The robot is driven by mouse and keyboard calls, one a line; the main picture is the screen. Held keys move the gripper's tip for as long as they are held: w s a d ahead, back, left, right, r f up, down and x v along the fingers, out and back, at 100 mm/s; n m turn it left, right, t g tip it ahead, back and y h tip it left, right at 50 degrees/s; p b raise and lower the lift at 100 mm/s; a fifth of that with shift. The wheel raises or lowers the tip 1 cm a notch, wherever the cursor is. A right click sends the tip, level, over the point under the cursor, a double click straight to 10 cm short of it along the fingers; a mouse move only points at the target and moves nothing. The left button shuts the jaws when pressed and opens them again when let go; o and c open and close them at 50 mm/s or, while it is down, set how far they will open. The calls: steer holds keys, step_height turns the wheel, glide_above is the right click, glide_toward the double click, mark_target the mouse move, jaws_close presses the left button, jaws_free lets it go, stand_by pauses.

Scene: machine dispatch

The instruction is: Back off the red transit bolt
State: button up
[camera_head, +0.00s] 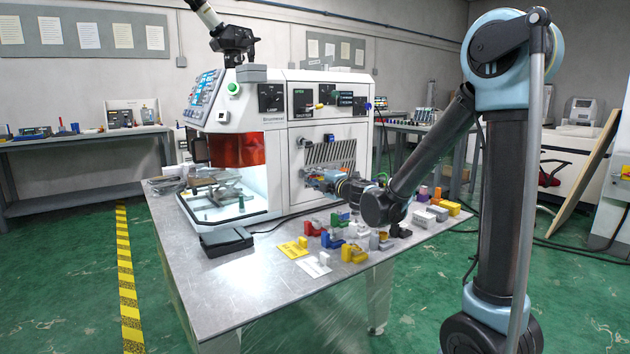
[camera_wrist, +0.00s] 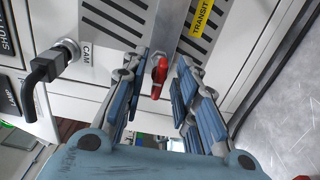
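The red transit bolt (camera_wrist: 159,73) shows in the wrist view. It stands out from a grey bar (camera_wrist: 168,30) on the machine's white vented panel, beside a yellow label reading "TRANSIT" (camera_wrist: 202,17). My gripper (camera_wrist: 160,66) is open, with its blue-padded fingers on either side of the bolt. A gap shows between the bolt and each finger; I cannot tell how deep the bolt sits between them. In the head view my gripper (camera_head: 318,179) is at the vented side of the white machine (camera_head: 282,185). The bolt cannot be made out there.
A black cable plug (camera_wrist: 48,66) marked "CAM" juts from the panel left of my fingers. Several coloured blocks (camera_head: 352,253) lie on the table (camera_head: 250,290) below my arm. A black flat box (camera_head: 226,241) sits at the machine's front. The table's front left is clear.

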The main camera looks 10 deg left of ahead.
steer(key=shift+d, duration=0.1)
steer(key=v, duration=1.1)
steer(key=shift+s+d, duration=0.25)
steer(key=shift+d, duration=0.05)
